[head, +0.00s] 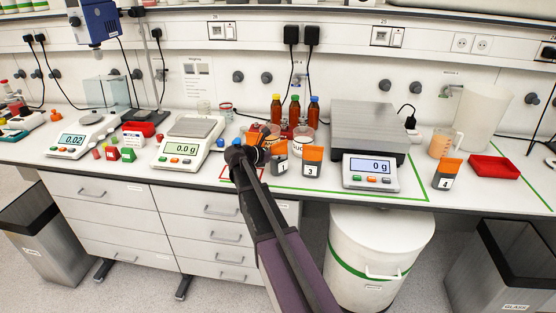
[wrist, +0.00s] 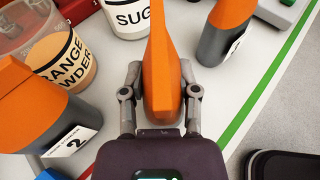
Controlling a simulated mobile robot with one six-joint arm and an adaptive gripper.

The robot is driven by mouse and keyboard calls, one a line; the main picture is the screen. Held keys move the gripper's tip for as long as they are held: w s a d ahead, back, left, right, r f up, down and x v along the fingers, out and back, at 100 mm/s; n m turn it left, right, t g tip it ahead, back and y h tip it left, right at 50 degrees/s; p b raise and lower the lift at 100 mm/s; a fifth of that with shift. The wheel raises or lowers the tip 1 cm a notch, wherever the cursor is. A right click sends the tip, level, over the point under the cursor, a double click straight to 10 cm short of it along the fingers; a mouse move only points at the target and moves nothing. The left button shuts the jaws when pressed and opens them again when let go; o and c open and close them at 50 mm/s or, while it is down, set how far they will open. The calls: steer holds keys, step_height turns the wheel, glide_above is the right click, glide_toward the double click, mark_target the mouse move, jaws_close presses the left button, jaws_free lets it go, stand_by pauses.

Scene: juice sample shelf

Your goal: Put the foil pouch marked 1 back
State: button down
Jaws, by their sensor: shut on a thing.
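The orange-and-grey foil pouch marked 1 (head: 282,163) is at the front of the bench in the head view. In the wrist view the held pouch (wrist: 161,60) is seen from above, with its label hidden. My gripper (wrist: 161,95) is shut on it, one finger on each side. In the head view my gripper (head: 262,150) reaches it from the left. I cannot tell whether the pouch touches the bench.
Pouch 2 (wrist: 40,110) is close left of my gripper in the wrist view. Pouch 3 (head: 312,163) is close right. The orange powder tub (wrist: 50,40) and sugar tub (wrist: 127,15) stand behind. A scale (head: 370,168) and pouch 4 (head: 447,174) are farther right.

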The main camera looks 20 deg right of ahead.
steer(key=shift+f, duration=0.1)
stand_by(0.3)
steer(key=shift+c, duration=1.7)
jaws_free()
steer(key=shift+s+a+r+p, duration=0.15)
steer(key=shift+a+r+p, duration=0.2)
steer(key=shift+a, duration=0.3)
steer(key=p+v, duration=0.3)
steer(key=v, duration=0.7)
steer(key=shift+a, duration=0.35)
steer(key=shift+s, duration=0.1)
